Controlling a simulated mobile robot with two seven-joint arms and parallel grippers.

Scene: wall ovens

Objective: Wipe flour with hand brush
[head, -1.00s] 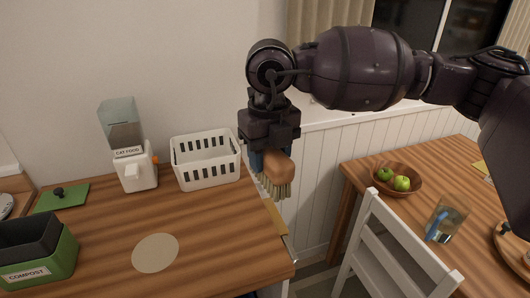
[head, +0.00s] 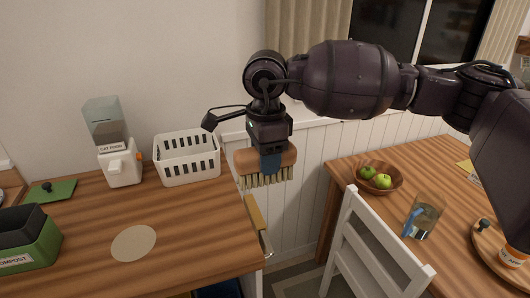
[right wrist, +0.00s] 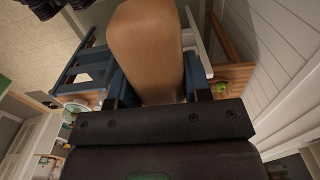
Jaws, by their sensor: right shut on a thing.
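The hand brush (head: 247,160) has a brown wooden body and pale bristles that point down. My right gripper (head: 271,160) is shut on the brush and holds it in the air, just beyond the right edge of the wooden counter (head: 190,235). The brush body (right wrist: 147,50) also fills the middle of the right wrist view, between the fingers. A flat, round, pale beige patch of flour (head: 134,243) lies on the counter, to the left of and below the brush in the head view. My left gripper is not in view.
A white basket (head: 187,158), a cat food dispenser (head: 121,160) and a green compost bin (head: 32,245) stand on the counter. An open drawer (head: 256,222) juts out at its right edge. A white chair (head: 360,240) and a table with an apple bowl (head: 379,177) are at right.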

